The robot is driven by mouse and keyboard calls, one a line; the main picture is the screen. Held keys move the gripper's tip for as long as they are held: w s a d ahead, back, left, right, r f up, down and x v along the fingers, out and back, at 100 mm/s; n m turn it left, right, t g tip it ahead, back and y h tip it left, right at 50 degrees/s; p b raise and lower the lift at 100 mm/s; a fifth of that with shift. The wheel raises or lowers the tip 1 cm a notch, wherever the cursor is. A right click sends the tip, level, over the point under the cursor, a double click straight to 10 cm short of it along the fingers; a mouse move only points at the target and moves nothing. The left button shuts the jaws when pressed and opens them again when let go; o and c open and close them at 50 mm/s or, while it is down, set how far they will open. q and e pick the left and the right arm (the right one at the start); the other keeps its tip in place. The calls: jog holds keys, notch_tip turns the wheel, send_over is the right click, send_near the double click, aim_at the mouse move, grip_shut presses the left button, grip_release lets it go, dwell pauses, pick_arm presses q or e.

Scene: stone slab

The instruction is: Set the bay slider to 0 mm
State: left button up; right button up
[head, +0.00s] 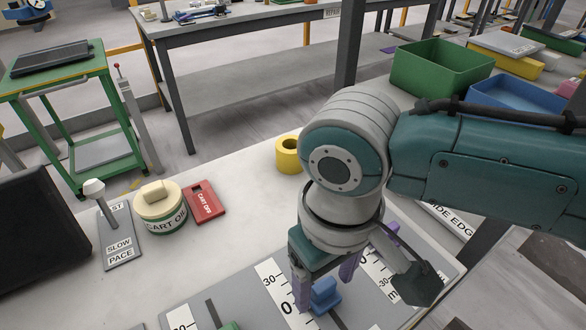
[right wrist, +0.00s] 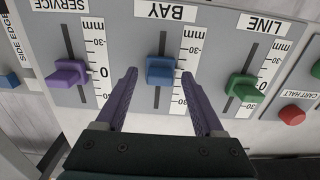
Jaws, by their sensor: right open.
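The bay slider has a blue knob (right wrist: 160,71) in the right wrist view, where its BAY label (right wrist: 165,11) reads upside down. The knob stands in a dark slot beside a mm scale, close to the 0 mark; its exact reading is hard to tell. The blue knob (head: 323,294) also shows in the head view. My right gripper (right wrist: 166,74) is open, its two purple fingers on either side of the knob with gaps to both sides. In the head view my right gripper (head: 324,280) is over the panel. My left gripper is not in view.
A purple SERVICE knob (right wrist: 67,74) and a green LINE knob (right wrist: 243,88) flank the bay slider. A red cart halt button (right wrist: 292,115) is beyond the green one. A yellow ring (head: 288,155), cart controls and bins (head: 440,68) lie around the panel.

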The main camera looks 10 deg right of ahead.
jog(key=shift+c, duration=0.2)
grip_shut()
dwell(0.4)
dwell(0.9)
